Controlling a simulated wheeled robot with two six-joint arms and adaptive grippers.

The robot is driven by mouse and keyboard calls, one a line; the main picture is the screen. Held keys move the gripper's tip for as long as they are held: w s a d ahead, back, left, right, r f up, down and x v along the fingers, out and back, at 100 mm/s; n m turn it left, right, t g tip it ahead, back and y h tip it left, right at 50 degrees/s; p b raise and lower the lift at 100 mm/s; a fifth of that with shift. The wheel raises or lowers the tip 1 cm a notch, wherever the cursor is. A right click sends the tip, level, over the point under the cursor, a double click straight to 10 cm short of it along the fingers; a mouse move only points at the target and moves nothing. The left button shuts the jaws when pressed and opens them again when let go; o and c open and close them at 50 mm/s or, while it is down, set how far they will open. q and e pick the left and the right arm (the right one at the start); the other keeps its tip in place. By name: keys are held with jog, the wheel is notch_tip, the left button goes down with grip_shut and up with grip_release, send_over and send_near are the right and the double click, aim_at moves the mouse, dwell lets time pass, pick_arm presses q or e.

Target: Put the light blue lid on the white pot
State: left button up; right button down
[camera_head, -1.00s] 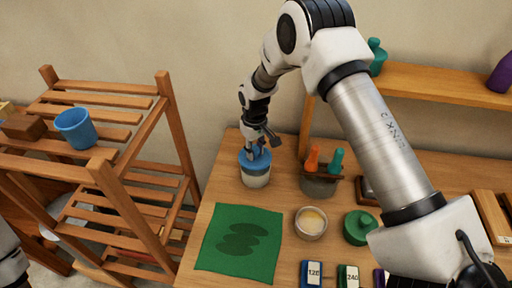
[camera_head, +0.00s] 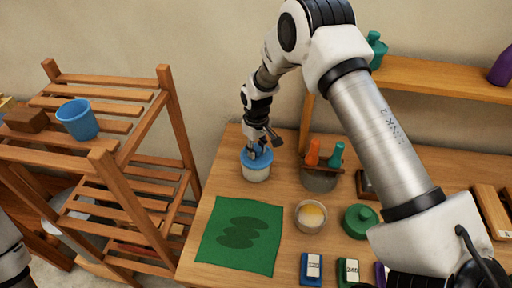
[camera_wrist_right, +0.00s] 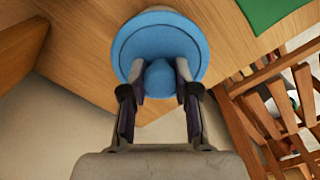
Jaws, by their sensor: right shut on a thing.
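The white pot (camera_head: 256,174) stands on the wooden table near its back left corner. The light blue lid (camera_head: 246,159) sits over the pot's mouth and looks level; whether it is fully seated is hard to tell.
A green cloth (camera_head: 240,237) lies in front of the pot. A holder with orange and teal handled tools (camera_head: 320,178) stands to its right. A small bowl (camera_head: 310,216) and a green lidded jar (camera_head: 360,221) are nearer. A wooden rack (camera_head: 150,130) with a blue bucket (camera_head: 78,120) stands left.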

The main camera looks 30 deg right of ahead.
jog(key=shift+w+f, duration=0.1)
jog(key=shift+f, duration=0.15)
jog(key=shift+f+b, duration=0.4)
grip_release()
dwell(0.5)
jog(key=shift+r, duration=0.15)
dwell(0.4)
jog(key=shift+r+p, duration=2.5)
jog(key=shift+r, duration=0.9)
